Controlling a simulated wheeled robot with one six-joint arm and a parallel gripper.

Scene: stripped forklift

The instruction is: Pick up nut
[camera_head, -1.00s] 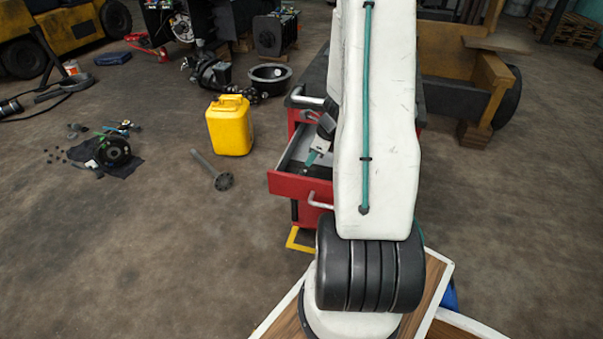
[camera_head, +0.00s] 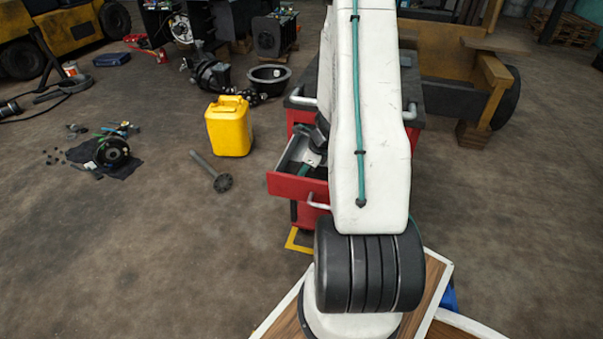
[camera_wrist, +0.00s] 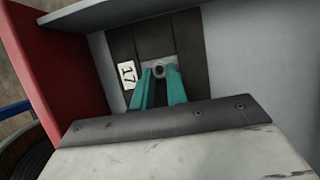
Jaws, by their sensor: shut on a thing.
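The nut (camera_wrist: 159,71) is a small grey metal piece with a dark hole, seen in the wrist view between the tips of the teal fingers. My gripper (camera_wrist: 160,77) is shut on it, inside the open drawer. The drawer has a red front (camera_head: 296,187) and grey inner walls (camera_wrist: 256,60). A white label marked 17 (camera_wrist: 127,75) lies on the dark drawer floor just left of the nut. In the head view my arm hides much of the drawer, and the nut cannot be made out there.
The drawer belongs to a red cabinet with a dark top (camera_head: 414,112). Its walls stand close around my gripper. A yellow jerrycan (camera_head: 229,126) and a long metal shaft (camera_head: 212,171) are on the floor to the left. Open floor lies around them.

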